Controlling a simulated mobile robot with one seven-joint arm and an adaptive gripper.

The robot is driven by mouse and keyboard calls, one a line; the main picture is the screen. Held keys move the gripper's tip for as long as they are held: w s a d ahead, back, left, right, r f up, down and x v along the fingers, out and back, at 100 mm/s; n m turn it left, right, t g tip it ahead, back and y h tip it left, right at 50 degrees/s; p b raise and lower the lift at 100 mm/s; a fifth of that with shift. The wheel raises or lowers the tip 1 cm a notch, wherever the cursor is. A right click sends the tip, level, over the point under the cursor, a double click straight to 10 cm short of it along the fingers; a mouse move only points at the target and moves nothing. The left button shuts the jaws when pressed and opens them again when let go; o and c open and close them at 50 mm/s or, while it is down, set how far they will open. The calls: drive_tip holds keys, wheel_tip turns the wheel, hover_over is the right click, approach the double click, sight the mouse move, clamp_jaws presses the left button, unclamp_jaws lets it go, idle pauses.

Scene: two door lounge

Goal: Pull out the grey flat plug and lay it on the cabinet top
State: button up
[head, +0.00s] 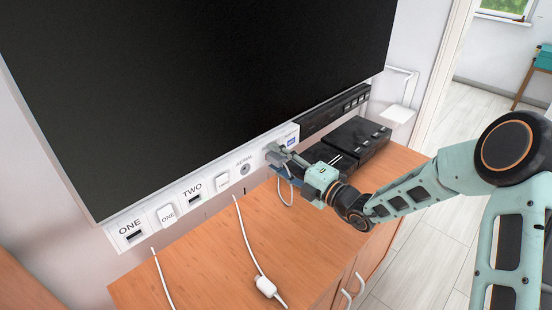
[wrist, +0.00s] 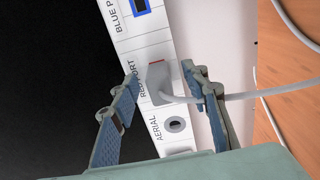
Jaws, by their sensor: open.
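The grey flat plug (wrist: 158,84) sits in the port labelled RED PORT on the white socket strip (wrist: 133,32), with a red edge showing beside it. Its grey cable (wrist: 240,96) runs off to the right in the wrist view. My gripper (wrist: 160,80) is open, with one finger on each side of the plug; the right finger looks very close to it, and I cannot tell if it touches. In the head view my gripper (head: 283,158) is at the strip and partly hides the port. The wooden cabinet top (head: 205,245) lies below the strip.
A big black screen (head: 200,80) hangs above the strip. Black boxes (head: 357,138) stand on the cabinet to the right of my gripper. A white connector (head: 266,287) on a cable lies near the front edge. The cabinet's left and middle are mostly clear.

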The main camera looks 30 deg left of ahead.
sight(283, 163)
idle(0.3)
clamp_jaws()
idle(0.4)
drive_tip(key=shift+p+v, duration=1.25)
drive_tip(key=shift+v, duration=1.75)
